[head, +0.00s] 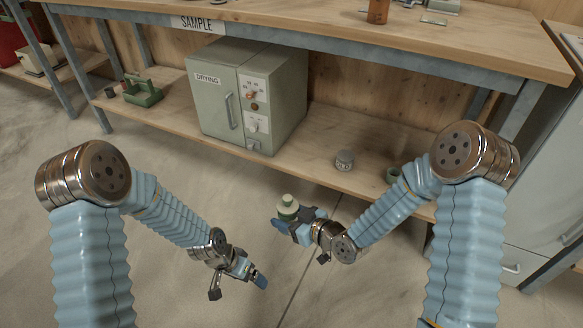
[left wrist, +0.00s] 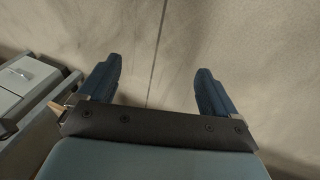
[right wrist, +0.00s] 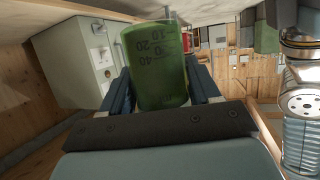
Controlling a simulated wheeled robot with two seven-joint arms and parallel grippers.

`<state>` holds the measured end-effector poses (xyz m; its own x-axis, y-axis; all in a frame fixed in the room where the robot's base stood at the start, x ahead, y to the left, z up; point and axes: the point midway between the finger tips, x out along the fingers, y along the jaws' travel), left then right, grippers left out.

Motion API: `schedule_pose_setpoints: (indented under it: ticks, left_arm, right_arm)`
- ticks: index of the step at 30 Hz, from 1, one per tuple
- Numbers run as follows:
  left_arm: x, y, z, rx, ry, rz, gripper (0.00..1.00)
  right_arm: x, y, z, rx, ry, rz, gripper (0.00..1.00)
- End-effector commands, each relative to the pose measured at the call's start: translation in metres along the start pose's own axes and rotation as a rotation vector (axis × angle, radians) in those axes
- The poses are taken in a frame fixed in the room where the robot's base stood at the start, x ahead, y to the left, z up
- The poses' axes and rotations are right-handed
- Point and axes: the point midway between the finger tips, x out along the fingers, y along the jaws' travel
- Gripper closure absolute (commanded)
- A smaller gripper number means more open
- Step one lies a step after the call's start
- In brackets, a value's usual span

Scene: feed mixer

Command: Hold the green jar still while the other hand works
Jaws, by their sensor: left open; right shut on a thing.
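The green jar (head: 288,207), with a pale top, is held by my right gripper (head: 290,226) above the floor, in front of the lower shelf. In the right wrist view the jar (right wrist: 157,70) is between the two blue fingers, and its side shows graduation numbers such as 10, 20 and 40. My right gripper is shut on it. My left gripper (head: 256,278) is to the left of the jar and lower in the head view, apart from it. In the left wrist view its fingers (left wrist: 158,88) are spread wide with only bare floor between them.
A bench (head: 330,47) with a SAMPLE label stands ahead. Its lower shelf (head: 310,165) holds a drying oven (head: 222,98), a green caddy (head: 142,92), a grey tin (head: 345,160) and a small green cup (head: 393,175). A brown bottle (head: 378,11) stands on top. The floor before the shelf is clear.

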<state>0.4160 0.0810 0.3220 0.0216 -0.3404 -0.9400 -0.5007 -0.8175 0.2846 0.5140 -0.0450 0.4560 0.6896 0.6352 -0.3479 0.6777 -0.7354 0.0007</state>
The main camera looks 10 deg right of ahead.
Motion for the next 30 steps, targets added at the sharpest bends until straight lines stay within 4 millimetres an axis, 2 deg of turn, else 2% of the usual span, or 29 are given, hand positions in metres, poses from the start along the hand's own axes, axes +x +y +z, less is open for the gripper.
schedule_pose_setpoints:
  ticks: [1,3,6,9,12,15,18,21,25,30]
  left_arm:
    - [-0.016,0.002,-0.037,0.180,-0.003,-0.014,0.08]
    - [-0.041,0.009,-0.079,0.430,-0.033,-0.030,0.08]
    - [-0.085,0.024,-0.129,0.753,-0.084,-0.058,0.08]
    - [-0.136,0.045,-0.169,1.042,-0.144,-0.086,0.08]
    - [-0.181,0.079,-0.195,1.306,-0.221,-0.086,0.08]
    - [-0.218,0.110,-0.208,1.514,-0.292,-0.072,0.08]
    - [-0.246,0.132,-0.213,1.654,-0.346,-0.057,0.08]
    - [-0.263,0.145,-0.214,1.737,-0.380,-0.043,0.08]
    - [-0.267,0.151,-0.213,1.779,-0.399,-0.034,0.08]
    - [-0.244,0.144,-0.208,1.780,-0.402,-0.031,0.08]
  right_arm:
    - [0.000,0.000,-0.001,0.000,0.001,0.000,0.93]
    - [0.000,0.000,-0.001,0.000,0.001,0.001,0.93]
    - [0.000,0.000,-0.001,0.000,0.001,0.001,0.93]
    - [0.000,0.000,-0.001,0.000,0.001,0.001,0.93]
    - [0.000,0.000,-0.001,0.000,0.001,0.001,0.93]
    - [0.000,0.000,-0.001,0.000,0.001,0.001,0.93]
    - [0.000,0.000,-0.001,0.000,0.001,0.001,0.93]
    - [0.000,0.000,-0.001,0.000,0.001,0.001,0.93]
    - [0.000,0.000,-0.001,0.000,0.001,0.001,0.93]
    - [0.000,0.000,-0.001,0.000,0.001,0.001,0.93]
